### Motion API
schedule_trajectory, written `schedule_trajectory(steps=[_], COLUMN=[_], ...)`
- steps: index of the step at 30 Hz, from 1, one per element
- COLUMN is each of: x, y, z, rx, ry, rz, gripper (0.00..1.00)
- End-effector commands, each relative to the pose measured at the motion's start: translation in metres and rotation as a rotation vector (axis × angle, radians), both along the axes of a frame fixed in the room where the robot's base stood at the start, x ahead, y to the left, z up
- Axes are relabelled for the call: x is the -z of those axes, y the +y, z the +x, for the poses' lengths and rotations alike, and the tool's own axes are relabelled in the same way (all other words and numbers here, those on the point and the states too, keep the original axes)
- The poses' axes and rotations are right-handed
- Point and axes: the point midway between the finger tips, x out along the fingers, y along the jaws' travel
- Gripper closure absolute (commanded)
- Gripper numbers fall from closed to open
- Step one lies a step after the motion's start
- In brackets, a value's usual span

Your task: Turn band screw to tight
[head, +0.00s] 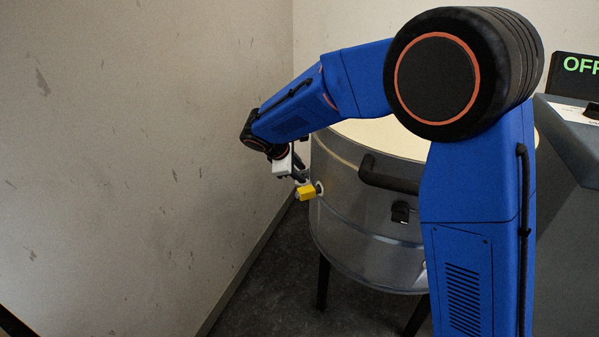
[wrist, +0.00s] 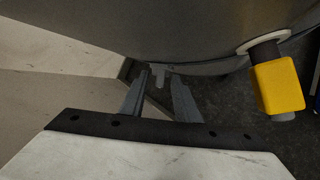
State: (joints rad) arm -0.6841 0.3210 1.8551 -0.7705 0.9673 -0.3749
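A round grey metal drum (head: 375,220) with a band around it stands in front of my arm; its curved wall also fills the top of the wrist view (wrist: 90,25). My gripper (head: 301,174) is at the drum's left side. In the wrist view its two grey fingers (wrist: 161,78) stand apart. A small grey stepped piece (wrist: 160,74) at the drum's lower edge shows between the fingertips, with narrow gaps; it may be the band screw, but I cannot tell for sure. In the head view the gripper and arm hide this spot.
A yellow block (wrist: 277,85) on a dark stem sticks out of the drum right of the fingers; it also shows in the head view (head: 306,192). The drum has a black handle (head: 385,178) and dark legs. A wall (head: 150,150) is close on the left.

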Motion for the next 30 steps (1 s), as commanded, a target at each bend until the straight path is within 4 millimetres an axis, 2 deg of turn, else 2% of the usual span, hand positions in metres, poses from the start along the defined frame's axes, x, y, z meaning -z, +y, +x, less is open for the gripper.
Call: schedule_trajectory(steps=[7,8,11,12,23,30], x=[0.0008,0.0007,0.0007,0.0007,0.0016,0.0035], y=[-0.0003,-0.0003,-0.0003,-0.0003,-0.0006,-0.0004], z=[0.0003,0.0003,0.0003,0.0002,-0.0016,-0.0048], rx=[0.000,-0.001,-0.001,-0.001,-0.002,-0.004], ry=[0.000,0.000,0.000,0.000,-0.042,-0.171], rz=[0.000,0.000,0.000,0.000,-0.001,0.005], gripper=[0.71,0.73,0.97,0.99,0.98,0.99])
